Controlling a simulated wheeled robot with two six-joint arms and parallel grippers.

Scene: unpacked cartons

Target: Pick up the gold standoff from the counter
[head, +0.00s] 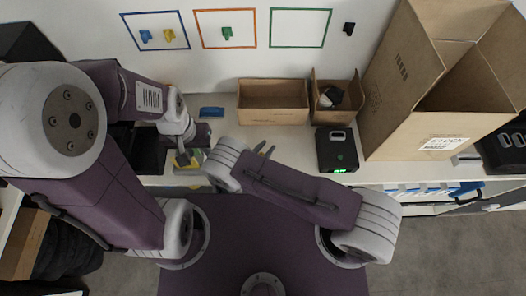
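I cannot make out a gold standoff with certainty. A small yellow piece (183,159) shows at the counter's front left, just below the tip of my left gripper (182,148); I cannot tell whether it is the standoff or whether they touch. My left gripper points down over the counter (222,127), and its fingers are too small and dark to read. Nothing shows between the prongs. My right arm hides part of the front edge.
An open cardboard tray (272,122) and a smaller box (333,115) with a dark item stand at the back. A black device (336,150) with a green light and a large open carton (405,135) stand right. A blue piece (211,112) lies back left. Coloured frames mark the wall.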

